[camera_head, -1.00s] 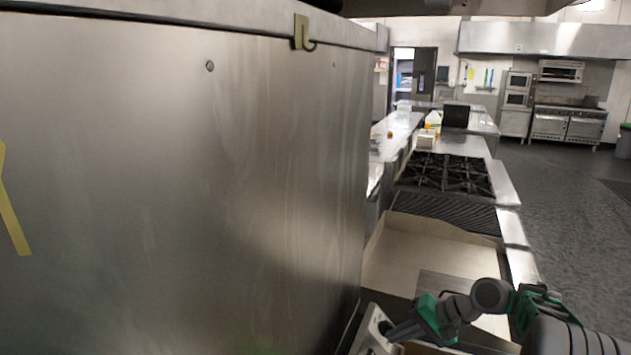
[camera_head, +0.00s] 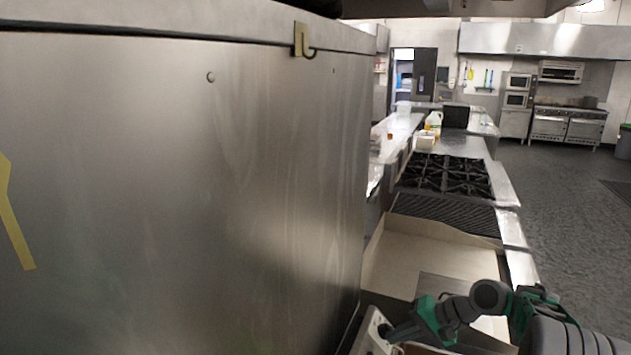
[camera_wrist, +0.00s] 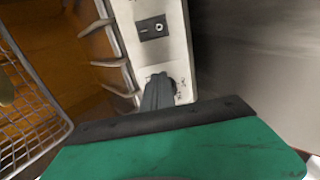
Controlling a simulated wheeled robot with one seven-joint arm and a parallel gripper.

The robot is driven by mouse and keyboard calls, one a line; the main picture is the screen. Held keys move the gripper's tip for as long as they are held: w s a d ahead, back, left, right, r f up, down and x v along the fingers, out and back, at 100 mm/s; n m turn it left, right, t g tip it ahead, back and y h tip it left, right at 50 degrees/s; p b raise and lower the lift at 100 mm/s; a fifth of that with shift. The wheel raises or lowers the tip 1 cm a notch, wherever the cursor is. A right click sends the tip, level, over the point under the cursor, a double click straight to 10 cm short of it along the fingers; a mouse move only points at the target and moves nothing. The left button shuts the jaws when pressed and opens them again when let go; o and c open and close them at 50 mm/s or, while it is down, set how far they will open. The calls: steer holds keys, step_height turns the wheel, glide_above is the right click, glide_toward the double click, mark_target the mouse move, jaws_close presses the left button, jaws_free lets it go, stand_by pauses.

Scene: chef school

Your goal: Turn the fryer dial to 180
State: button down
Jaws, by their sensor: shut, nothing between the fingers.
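The fryer's pale metal control panel (camera_wrist: 162,52) stands ahead of my gripper (camera_wrist: 158,84) in the wrist view. The dial is mostly or wholly hidden behind my fingertips; small dark markings (camera_wrist: 180,90) show just right of them. My fingers are shut and empty, at or very near the dial; contact cannot be told. A black switch plate (camera_wrist: 152,28) sits above on the panel. In the head view my gripper (camera_head: 386,332) is beside the panel (camera_head: 372,334) at the bottom edge, and the dial cannot be made out.
A wire fryer basket (camera_wrist: 32,88) and an orange-brown surface lie left in the wrist view. A large steel wall (camera_head: 190,190) fills the head view's left side. A pale tray-like station (camera_head: 425,258), a ribbed grill and a black burner hob (camera_head: 446,174) stretch away. Floor at right is open.

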steer(key=shift+w+d+p, duration=0.1)
steer(key=shift+w+p, duration=0.2)
steer(key=shift+p, duration=0.05)
stand_by(0.4)
steer(key=shift+w+a+r+p, duration=0.1)
steer(key=shift+a+r+p, duration=0.15)
steer(key=shift+p, duration=2.3)
steer(key=shift+s+a+r, duration=0.1)
steer(key=shift+s+a, duration=0.05)
steer(key=shift+s, duration=0.25)
steer(key=v, duration=0.6)
steer(key=shift+w, duration=0.1)
